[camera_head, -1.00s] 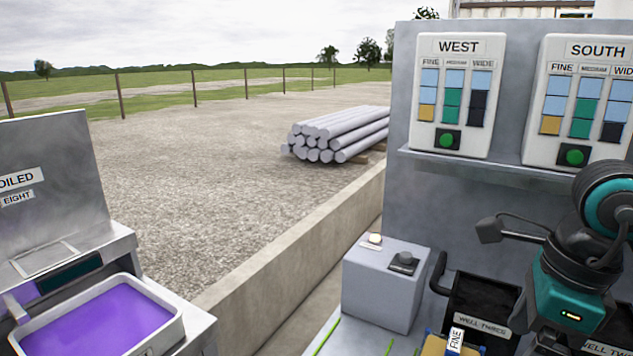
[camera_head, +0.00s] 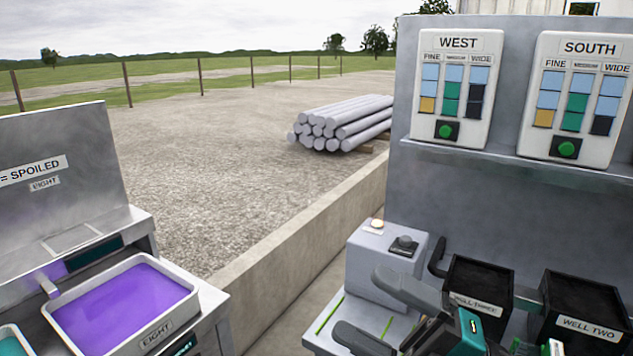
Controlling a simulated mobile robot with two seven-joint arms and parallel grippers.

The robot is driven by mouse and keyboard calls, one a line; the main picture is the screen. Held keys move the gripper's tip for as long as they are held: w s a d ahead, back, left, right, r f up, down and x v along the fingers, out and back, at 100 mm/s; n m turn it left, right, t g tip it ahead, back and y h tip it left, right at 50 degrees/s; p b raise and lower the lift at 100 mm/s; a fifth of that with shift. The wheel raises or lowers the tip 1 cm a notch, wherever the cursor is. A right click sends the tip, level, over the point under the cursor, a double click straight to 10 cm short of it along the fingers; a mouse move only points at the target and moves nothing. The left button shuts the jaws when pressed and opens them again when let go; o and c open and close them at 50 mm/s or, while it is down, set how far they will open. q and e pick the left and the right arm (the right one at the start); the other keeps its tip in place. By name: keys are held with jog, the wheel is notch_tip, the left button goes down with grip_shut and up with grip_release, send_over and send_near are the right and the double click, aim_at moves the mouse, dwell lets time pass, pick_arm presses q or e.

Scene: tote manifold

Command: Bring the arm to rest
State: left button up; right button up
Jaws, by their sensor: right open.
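My right gripper (camera_head: 360,303) reaches in from the lower right, low in the picture. Its two dark grey fingers are spread apart, with nothing between them. The fingers pass in front of the pale bench top (camera_head: 335,312) and the lower part of a grey box (camera_head: 378,262). The teal wrist part of my right arm shows at the bottom edge; the rest of that arm is out of frame. My left gripper is not in view.
Black bins marked WELL THREE (camera_head: 478,290) and WELL TWO (camera_head: 585,310) stand right of the gripper. The WEST panel (camera_head: 455,90) and SOUTH panel (camera_head: 575,100) hang above. A tray marked EIGHT (camera_head: 158,333) with purple contents stands at left, beyond a gap.

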jog(key=w+d+f+m+t+h, duration=0.2)
jog(key=d+f+m+t+h, duration=0.25)
jog(key=f+m+h, duration=0.5)
jog(key=w+d+f+m+t+h, duration=0.2)
jog(key=d+f+m+t+h, duration=0.3)
jog(key=m, duration=0.7)
jog(key=s+f+m+g+h, duration=0.2)
jog(key=s+f+m, duration=0.2)
jog(key=f, duration=0.5)
jog(key=s+d+f+m+g+h+p, duration=0.1)
jog(key=s+f+m+g+h, duration=0.2)
jog(key=s+f, duration=0.4)
notch_tip(320, 180, down, 2)
jog(key=shift+s+d+f+m+g, duration=0.1)
jog(key=shift+s+d+m+g, duration=0.1)
jog(key=shift+d+m+g, duration=0.25)
jog(key=shift+a, duration=0.15)
